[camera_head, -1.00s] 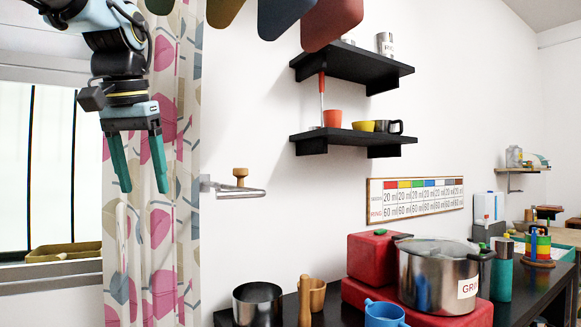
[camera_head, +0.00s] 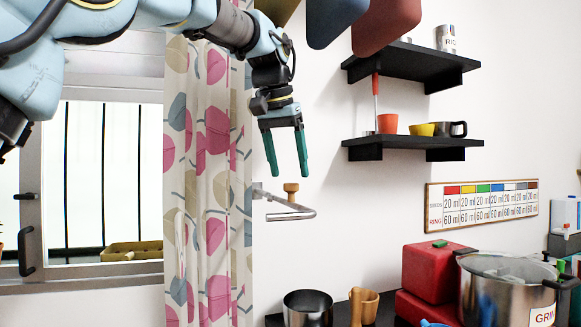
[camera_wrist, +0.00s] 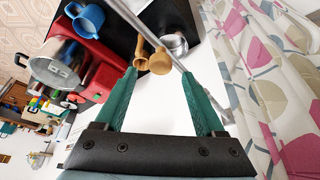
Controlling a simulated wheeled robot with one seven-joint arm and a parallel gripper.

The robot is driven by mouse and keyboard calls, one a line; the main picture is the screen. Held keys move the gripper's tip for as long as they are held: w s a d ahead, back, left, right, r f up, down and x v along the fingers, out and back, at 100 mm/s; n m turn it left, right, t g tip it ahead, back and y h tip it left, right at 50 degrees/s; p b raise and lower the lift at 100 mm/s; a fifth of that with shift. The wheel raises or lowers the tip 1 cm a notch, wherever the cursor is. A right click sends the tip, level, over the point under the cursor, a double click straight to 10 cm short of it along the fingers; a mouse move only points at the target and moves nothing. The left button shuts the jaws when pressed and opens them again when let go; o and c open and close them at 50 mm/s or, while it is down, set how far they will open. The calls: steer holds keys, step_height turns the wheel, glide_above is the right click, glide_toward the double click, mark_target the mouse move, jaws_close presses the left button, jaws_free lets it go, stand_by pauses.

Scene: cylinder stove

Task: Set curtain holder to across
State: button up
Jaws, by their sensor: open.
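The curtain holder (camera_head: 300,214) is a thin bent metal rod fixed to the wall just right of the curtain. A wooden knob (camera_head: 291,187) stands up from it. The rod sticks out to the right along the wall. My gripper (camera_head: 288,175) points down, with its green fingers apart and empty. In the head view its tips appear just above the knob, one on each side; the depth gap is unclear. In the wrist view the rod (camera_wrist: 146,33) runs slantwise past the fingers. The patterned curtain (camera_head: 208,180) hangs left of the holder.
Two black shelves (camera_head: 412,147) with cups are on the wall to the right. Below are a counter with a steel cup (camera_head: 308,306), wooden items (camera_head: 362,304), a red box (camera_head: 428,272) and a large pot (camera_head: 505,285). A barred window (camera_head: 105,180) is at left.

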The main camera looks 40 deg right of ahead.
steer(key=shift+x, duration=1.5)
steer(key=shift+a, duration=0.1)
jaws_close()
